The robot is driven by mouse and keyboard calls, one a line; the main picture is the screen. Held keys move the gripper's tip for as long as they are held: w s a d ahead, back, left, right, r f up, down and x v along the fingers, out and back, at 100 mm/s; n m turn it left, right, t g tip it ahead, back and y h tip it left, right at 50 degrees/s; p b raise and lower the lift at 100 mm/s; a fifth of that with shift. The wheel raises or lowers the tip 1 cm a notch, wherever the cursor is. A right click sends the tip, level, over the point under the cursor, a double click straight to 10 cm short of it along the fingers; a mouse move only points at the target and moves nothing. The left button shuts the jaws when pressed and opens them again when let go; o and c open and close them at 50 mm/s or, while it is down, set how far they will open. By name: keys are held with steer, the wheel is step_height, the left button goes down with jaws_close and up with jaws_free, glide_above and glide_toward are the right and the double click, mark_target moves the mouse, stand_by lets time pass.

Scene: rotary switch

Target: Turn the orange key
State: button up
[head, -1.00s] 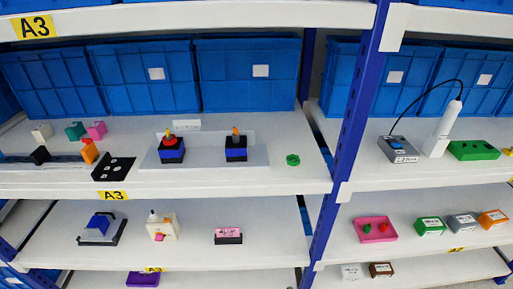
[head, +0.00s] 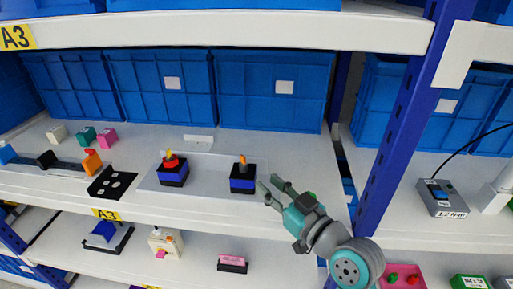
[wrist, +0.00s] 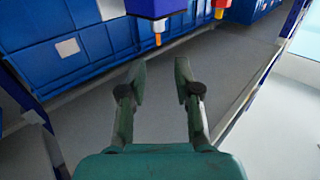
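The orange key (head: 242,160) stands upright on top of a black and blue switch box (head: 243,179) on the middle shelf. In the wrist view, which looks upside down, the orange key (wrist: 158,40) hangs below the dark blue box (wrist: 155,8), ahead of my fingertips. My gripper (head: 268,183) is to the right of that box, apart from it, with its fingers pointing toward it. In the wrist view, my gripper (wrist: 160,78) is open with nothing between its fingers. A second box with a red switch and yellow top (head: 171,162) stands to the left.
Both switch boxes stand on a pale grey plate (head: 208,172). Blue bins (head: 270,92) line the shelf behind. A blue post (head: 405,130) rises right of my gripper. A black holed plate (head: 112,183) lies further left.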

mark_target(245, 158)
steer(key=x, duration=0.4)
steer(key=r+x, duration=0.1)
steer(key=x, duration=0.7)
steer(key=shift+d+r, duration=0.15)
steer(key=shift+n, duration=0.3)
jaws_close()
